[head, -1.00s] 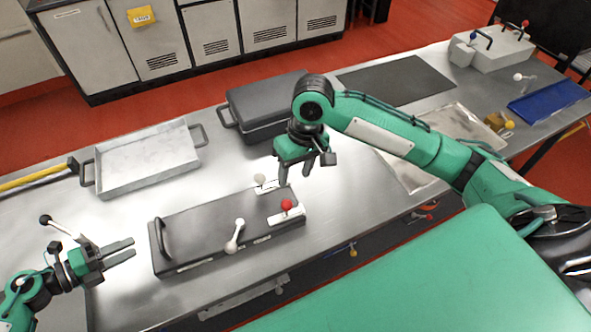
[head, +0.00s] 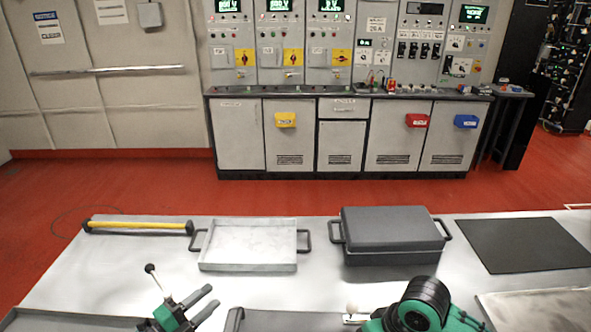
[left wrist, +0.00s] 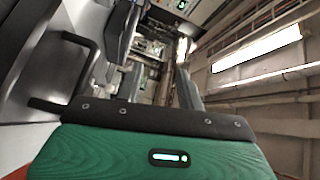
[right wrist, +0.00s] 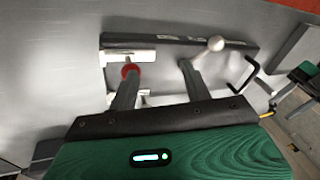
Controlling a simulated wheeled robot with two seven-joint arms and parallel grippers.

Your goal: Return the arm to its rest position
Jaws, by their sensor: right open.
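My left gripper (head: 211,297) is at the bottom of the head view, over the bench, with its two fingers apart and nothing between them. Its fingers also stand apart in the left wrist view (left wrist: 158,85). My right arm shows only as a dark and green joint at the bottom right of the head view; its gripper is below the frame. In the right wrist view my right gripper (right wrist: 158,78) is open and empty above a dark lever box (right wrist: 178,40). A red knob (right wrist: 131,70) shows by its left finger and a pale ball knob (right wrist: 215,44) beyond its right finger.
On the bench (head: 80,270) lie a yellow-handled bar (head: 135,226), a shallow metal tray (head: 248,264), a dark lidded case (head: 393,220) and a black mat (head: 525,245). A black-knobbed lever (head: 157,280) stands by my left gripper. Cabinets (head: 340,145) line the back wall.

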